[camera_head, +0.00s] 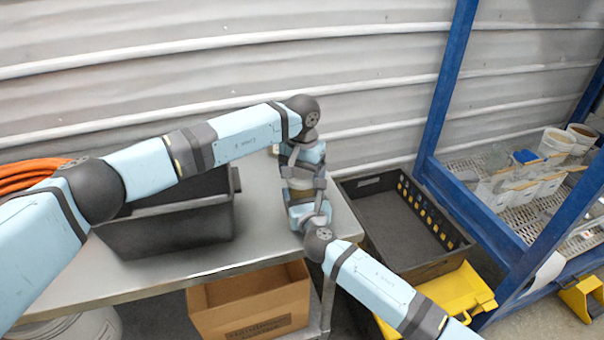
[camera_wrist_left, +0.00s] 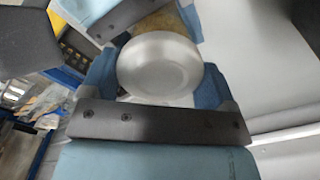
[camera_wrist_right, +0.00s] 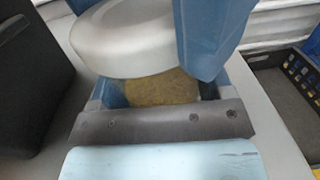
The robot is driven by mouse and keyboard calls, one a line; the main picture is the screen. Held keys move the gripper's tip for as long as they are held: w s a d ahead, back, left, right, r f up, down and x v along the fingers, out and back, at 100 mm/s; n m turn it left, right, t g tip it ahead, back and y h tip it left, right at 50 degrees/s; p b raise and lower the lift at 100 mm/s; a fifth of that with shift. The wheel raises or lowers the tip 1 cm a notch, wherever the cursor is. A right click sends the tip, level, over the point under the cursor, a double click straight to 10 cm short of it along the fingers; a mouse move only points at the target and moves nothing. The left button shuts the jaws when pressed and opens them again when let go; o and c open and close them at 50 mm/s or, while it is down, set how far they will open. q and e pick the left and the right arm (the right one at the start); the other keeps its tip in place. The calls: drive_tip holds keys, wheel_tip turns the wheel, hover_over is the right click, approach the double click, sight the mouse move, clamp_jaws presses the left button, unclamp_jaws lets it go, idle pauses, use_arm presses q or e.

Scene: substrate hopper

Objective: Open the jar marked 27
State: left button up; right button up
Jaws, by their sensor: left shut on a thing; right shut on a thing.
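The jar (camera_wrist_right: 160,88) has a tan body and a wide pale round lid (camera_wrist_right: 125,38). It stands over the right end of the table, mostly hidden by my grippers in the head view. My left gripper (camera_head: 303,165) is shut at lid height; the lid also shows between its blue fingers in the left wrist view (camera_wrist_left: 158,68). My right gripper (camera_head: 306,203) is shut on the jar body below. The lid is over the body and looks tilted in the right wrist view; I cannot tell whether they are apart. No number is readable.
A black bin (camera_head: 170,232) stands on the grey table (camera_head: 262,235) left of the jar. A dark crate (camera_head: 385,183) and a yellow bin (camera_head: 455,292) are to the right. A cardboard box (camera_head: 250,298) is below. A blue-framed rack (camera_head: 470,225) holds several pale containers.

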use_arm(q)
drive_tip(key=n, duration=1.8)
drive_tip(key=shift+r+n, duration=0.1)
drive_tip(key=shift+n, duration=0.2)
drive_tip(key=n, duration=1)
drive_tip(key=shift+n, duration=0.4)
drive_tip(key=n, duration=1.2)
drive_tip(key=shift+n, duration=0.4)
drive_tip(key=n, duration=0.6)
drive_tip(key=shift+s, duration=0.1)
drive_tip(key=n, duration=0.5)
drive_tip(key=shift+n, duration=0.4)
drive_tip(key=shift+d, duration=0.15)
drive_tip(key=shift+r, duration=0.25)
